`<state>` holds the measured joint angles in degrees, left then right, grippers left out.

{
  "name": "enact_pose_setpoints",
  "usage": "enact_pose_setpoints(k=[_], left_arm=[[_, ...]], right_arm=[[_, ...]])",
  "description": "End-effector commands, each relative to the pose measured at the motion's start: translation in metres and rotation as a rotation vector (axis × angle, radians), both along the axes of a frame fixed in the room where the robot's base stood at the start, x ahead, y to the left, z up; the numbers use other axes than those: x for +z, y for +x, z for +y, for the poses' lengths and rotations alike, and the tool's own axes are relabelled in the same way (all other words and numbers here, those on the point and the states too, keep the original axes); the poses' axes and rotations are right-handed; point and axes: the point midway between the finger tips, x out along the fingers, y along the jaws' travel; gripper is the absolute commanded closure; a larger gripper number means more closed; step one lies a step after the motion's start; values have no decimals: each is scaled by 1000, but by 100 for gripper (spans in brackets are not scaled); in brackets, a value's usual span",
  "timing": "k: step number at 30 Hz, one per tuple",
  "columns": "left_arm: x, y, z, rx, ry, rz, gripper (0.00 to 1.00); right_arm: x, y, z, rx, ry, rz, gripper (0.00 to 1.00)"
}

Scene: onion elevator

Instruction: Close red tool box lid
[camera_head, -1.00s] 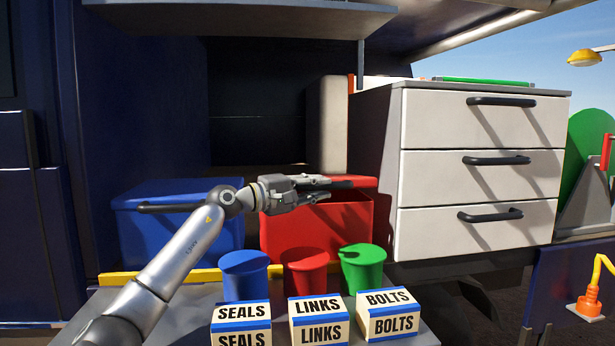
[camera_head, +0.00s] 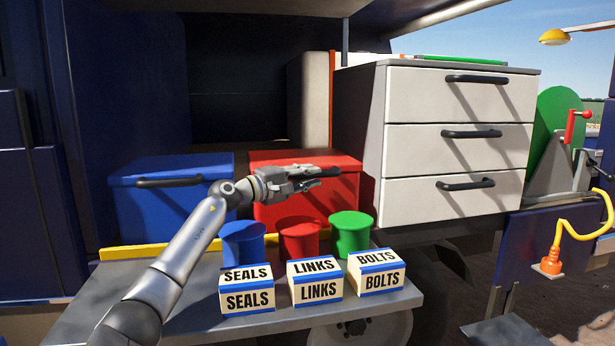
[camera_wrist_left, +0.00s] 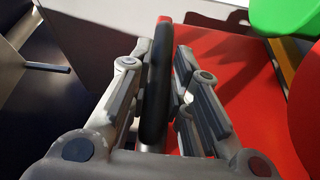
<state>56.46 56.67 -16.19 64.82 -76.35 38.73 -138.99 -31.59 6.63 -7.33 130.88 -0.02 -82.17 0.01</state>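The red tool box (camera_head: 290,214) stands behind the red cup, to the right of the blue tool box. Its red lid (camera_head: 290,157) lies flat over the box and looks down; I cannot tell whether a small gap is left at the front, as my gripper hides part of it. My left gripper (camera_head: 318,180) is at the lid's front right. In the left wrist view the lid's black handle (camera_wrist_left: 157,90) runs between the two fingers (camera_wrist_left: 160,75), which sit close on both sides of it. My right gripper is not in view.
A blue tool box (camera_head: 160,205) stands to the left. Blue (camera_head: 243,245), red (camera_head: 299,240) and green (camera_head: 350,234) cups stand in front, behind labelled blocks (camera_head: 317,283) on a grey shelf (camera_head: 190,300). A white drawer unit (camera_head: 455,150) is close on the right.

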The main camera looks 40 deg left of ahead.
Motion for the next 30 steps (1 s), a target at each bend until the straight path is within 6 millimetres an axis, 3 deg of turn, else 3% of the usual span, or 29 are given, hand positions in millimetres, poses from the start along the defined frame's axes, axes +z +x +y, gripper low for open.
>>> enact_pose_setpoints(k=[1,5,21,30], left_arm=[[-18,2,-3,-10,7,35,76],[-18,2,-4,-10,8,34,60],[-12,-1,-1,-7,5,23,59],[-14,-34,9,-4,9,26,59]], right_arm=[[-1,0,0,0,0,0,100],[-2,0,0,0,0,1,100],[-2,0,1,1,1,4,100],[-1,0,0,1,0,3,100]])
